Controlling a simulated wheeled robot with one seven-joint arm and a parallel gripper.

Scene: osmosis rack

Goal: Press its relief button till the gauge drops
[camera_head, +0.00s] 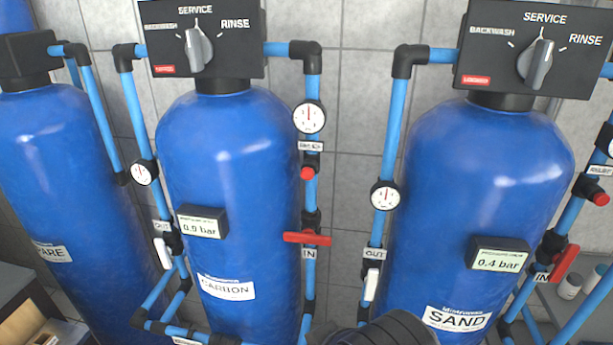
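A red relief button (307,173) sits on the carbon tank's IN pipe, under a small white label and a round white gauge (309,117) whose needle points about straight up. A second red button (600,198) sits on the sand tank's IN pipe at the right edge; its gauge (610,147) is cut off by the frame. The display on the carbon tank (202,222) seems to read 0.9 bar; the display on the sand tank (498,254) reads 0.4 bar. A dark ribbed part of my arm shows at the bottom, below the buttons. My gripper's fingers are not visible.
Control heads (207,40) (538,48) have dials pointing near SERVICE. A spare tank (60,170) stands left. Small bottles (570,286) sit at right.

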